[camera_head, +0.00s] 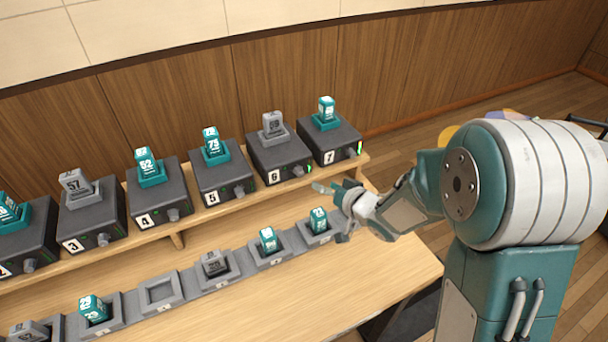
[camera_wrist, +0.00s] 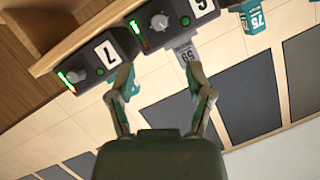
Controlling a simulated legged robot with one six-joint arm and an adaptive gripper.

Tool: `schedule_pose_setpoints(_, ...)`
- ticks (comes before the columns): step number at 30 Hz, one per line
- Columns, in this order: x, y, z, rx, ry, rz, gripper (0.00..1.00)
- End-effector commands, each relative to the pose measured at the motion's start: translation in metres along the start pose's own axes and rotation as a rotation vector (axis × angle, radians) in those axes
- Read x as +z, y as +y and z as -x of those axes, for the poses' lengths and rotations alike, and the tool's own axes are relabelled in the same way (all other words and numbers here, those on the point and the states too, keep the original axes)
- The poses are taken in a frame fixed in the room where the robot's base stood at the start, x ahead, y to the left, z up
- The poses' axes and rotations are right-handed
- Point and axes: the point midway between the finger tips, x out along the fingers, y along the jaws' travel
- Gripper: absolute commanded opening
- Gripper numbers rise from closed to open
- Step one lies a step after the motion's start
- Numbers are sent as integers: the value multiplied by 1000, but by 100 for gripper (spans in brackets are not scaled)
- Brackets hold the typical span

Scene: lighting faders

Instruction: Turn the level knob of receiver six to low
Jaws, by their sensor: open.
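Receiver six (camera_head: 270,150) is a dark box labelled 6 on the wooden shelf, holding a grey pack numbered 59. Its small grey level knob (camera_head: 297,170) is on the front face, beside green lights. In the wrist view the picture is turned over, and the knob (camera_wrist: 160,21) shows at the top, beyond the fingertips, with a pale pointer mark. My gripper (camera_head: 336,208) is in front of the shelf, below and right of receiver six. In the wrist view my gripper (camera_wrist: 158,76) is open and empty, its two fingers apart, not touching the knob.
Receiver seven (camera_head: 335,143) stands right of six, with its own knob (camera_head: 349,153). Receiver five (camera_head: 222,178) stands left. Below the shelf, a row of grey charging cradles (camera_head: 160,292) with several packs runs along the wooden table (camera_head: 240,318). The wood-panelled wall (camera_head: 285,75) is behind.

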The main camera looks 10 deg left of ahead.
Motion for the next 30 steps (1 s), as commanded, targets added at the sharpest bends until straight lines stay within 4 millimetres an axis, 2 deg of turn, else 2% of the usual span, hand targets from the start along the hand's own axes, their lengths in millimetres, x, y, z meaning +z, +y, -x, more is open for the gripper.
schedule_pose_setpoints(5, -2, 1, -7, 10, -18, 6, 67)
schedule_pose_setpoints(15, 0, 2, -67, 8, -17, 5, 67)
schedule_pose_setpoints(21, 0, 2, -96, 9, -15, 5, 67)
schedule_pose_setpoints(25, 0, 2, -105, 9, -14, 5, 67)
schedule_pose_setpoints(30, -1, 2, -107, 10, -14, 5, 67)
